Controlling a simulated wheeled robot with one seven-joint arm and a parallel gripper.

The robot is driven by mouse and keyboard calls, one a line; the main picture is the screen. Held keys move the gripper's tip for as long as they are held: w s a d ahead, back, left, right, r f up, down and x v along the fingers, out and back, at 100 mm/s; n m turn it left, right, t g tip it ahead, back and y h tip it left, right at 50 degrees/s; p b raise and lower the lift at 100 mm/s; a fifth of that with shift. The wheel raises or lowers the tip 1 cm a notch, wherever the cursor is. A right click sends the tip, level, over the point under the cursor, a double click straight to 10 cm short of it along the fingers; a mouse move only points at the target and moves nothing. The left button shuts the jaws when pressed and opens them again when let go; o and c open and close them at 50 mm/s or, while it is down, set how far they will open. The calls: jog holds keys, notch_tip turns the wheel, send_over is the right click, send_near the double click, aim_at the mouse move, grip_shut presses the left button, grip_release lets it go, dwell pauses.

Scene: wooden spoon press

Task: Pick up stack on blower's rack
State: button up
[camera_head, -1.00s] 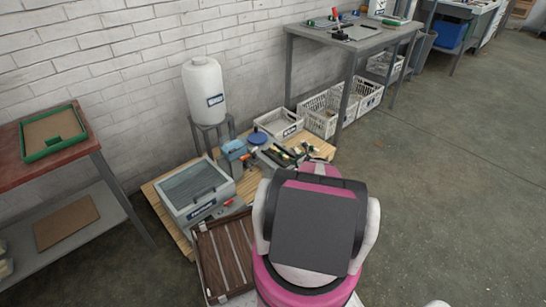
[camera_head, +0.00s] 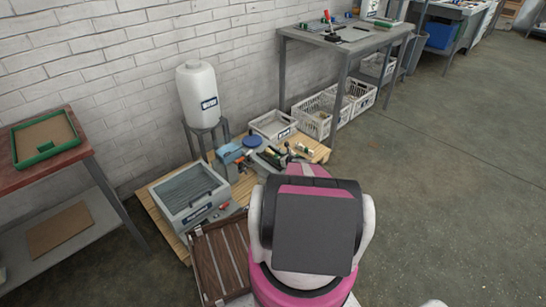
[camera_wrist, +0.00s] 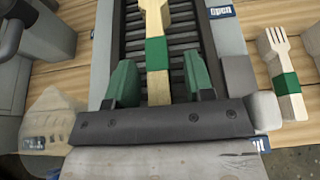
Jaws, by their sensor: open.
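In the wrist view, a wooden stack (camera_wrist: 155,18) with a green band (camera_wrist: 156,54) lies lengthwise on a dark ribbed rack (camera_wrist: 182,30) between grey side walls. My gripper (camera_wrist: 160,78) is open, with one green finger on each side of the banded stack. Narrow gaps show between the fingers and the stack, and the stack's near end runs to the gripper's dark bar. In the head view, the machines (camera_head: 265,160) stand on a low wooden platform, and my arm hides most of the gripper area.
In the wrist view, a wooden fork stack (camera_wrist: 283,72) with a green band lies to the right on the wood. In the head view, a grey box machine (camera_head: 187,192), a white tank (camera_head: 203,95), a white crate (camera_head: 272,125) and a slatted brown crate (camera_head: 220,260) crowd around. Floor is clear at right.

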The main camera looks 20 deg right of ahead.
grip_shut()
jog(key=shift+r, duration=0.1)
